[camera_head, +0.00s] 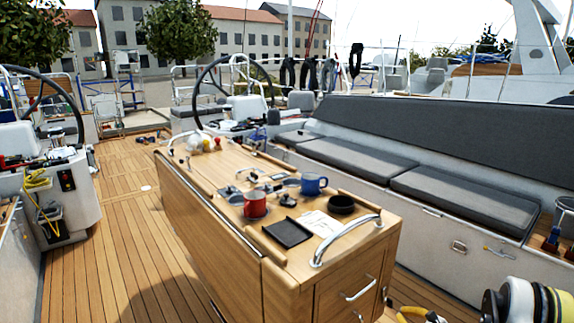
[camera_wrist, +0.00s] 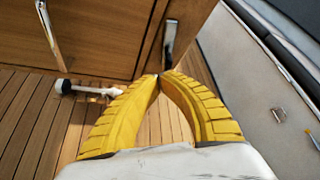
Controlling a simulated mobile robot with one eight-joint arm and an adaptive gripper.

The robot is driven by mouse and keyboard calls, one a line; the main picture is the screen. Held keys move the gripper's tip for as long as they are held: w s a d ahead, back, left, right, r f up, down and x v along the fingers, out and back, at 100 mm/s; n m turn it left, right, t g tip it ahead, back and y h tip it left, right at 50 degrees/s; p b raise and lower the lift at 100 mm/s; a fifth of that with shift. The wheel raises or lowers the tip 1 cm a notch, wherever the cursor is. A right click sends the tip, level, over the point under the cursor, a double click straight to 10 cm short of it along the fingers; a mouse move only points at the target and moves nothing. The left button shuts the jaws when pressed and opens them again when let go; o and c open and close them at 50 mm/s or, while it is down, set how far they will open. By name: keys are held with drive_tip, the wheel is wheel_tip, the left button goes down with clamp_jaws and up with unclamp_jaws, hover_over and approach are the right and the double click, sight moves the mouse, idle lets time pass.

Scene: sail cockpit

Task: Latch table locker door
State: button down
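The wooden cockpit table (camera_head: 290,292) stands mid-view, with the locker door (camera_head: 335,300) in its near end. The door has a slanted metal handle (camera_head: 360,290), which also shows at the upper left of the wrist view (camera_wrist: 47,28). A small metal latch (camera_wrist: 171,38) sits right of the door panel (camera_wrist: 100,35). My gripper (camera_wrist: 160,76) has two yellow ribbed fingers whose tips meet just below the latch. Nothing shows between them. I cannot tell whether the tips touch the latch, or whether the door is fully closed.
A red mug (camera_head: 255,205), a blue mug (camera_head: 313,184) and a black tray (camera_head: 288,233) are on the table top. A cushioned bench (camera_head: 450,197) runs along the right. Left deck is open.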

sight(388, 298)
drive_tip(key=shift+s+d, duration=0.15)
drive_tip(key=shift+d, duration=0.1)
drive_tip(key=w+a+r, duration=0.2)
drive_tip(key=w, duration=0.4)
drive_tip(key=shift+w, duration=0.2)
idle(0.4)
drive_tip(key=shift+d+f, duration=0.15)
drive_tip(key=shift+f, duration=0.5)
idle(0.7)
